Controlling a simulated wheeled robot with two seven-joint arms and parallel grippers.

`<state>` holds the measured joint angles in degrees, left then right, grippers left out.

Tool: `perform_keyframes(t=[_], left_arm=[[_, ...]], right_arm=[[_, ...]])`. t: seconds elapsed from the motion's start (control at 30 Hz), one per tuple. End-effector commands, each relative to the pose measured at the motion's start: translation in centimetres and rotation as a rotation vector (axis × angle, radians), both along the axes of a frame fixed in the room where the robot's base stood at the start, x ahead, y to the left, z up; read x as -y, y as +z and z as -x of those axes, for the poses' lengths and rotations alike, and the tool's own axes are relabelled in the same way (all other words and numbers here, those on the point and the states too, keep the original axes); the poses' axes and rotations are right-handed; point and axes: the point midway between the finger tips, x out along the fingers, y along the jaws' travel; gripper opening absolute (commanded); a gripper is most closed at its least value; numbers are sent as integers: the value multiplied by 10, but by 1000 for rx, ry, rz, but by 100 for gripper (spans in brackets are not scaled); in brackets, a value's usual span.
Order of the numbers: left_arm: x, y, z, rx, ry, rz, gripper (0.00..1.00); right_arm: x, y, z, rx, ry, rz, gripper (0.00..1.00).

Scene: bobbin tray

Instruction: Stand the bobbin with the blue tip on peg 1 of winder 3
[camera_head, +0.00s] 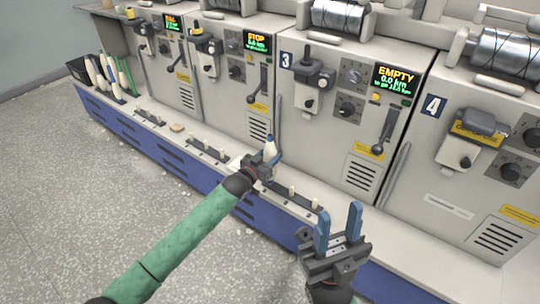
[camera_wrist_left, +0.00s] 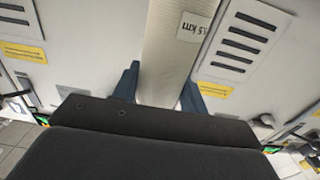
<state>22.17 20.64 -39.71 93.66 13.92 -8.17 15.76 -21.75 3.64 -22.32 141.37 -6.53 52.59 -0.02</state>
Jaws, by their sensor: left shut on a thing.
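The bobbin (camera_head: 270,146) is white with a blue tip and stands roughly upright in my left gripper (camera_head: 270,157). In the left wrist view its pale body (camera_wrist_left: 172,60), with a label ending in "5 km", sits between the blue fingers. My left gripper is shut on it, near the peg rail (camera_head: 304,200) in front of winder 3 (camera_head: 330,125). This rail has several short pale pegs, partly hidden by my left gripper and arm; the bobbin's lower end is hidden too. My right gripper (camera_head: 338,228) is open and empty, its blue fingers pointing up, in front of the ledge.
Winder 4 (camera_head: 470,150) stands to the right, and other winders stand to the left. Another peg rail (camera_head: 208,152) lies further left on the ledge. A dark box (camera_head: 80,68) with several bobbins is at the far left. The grey floor (camera_head: 90,190) is clear.

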Motion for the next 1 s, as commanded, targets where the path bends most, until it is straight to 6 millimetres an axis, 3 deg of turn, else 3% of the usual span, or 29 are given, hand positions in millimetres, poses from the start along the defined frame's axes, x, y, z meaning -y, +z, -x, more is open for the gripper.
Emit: perform_keyframes(t=[1.0], left_arm=[[0,-12,0,-1,0,-1,18]], right_arm=[[0,-4,0,0,0,0,36]])
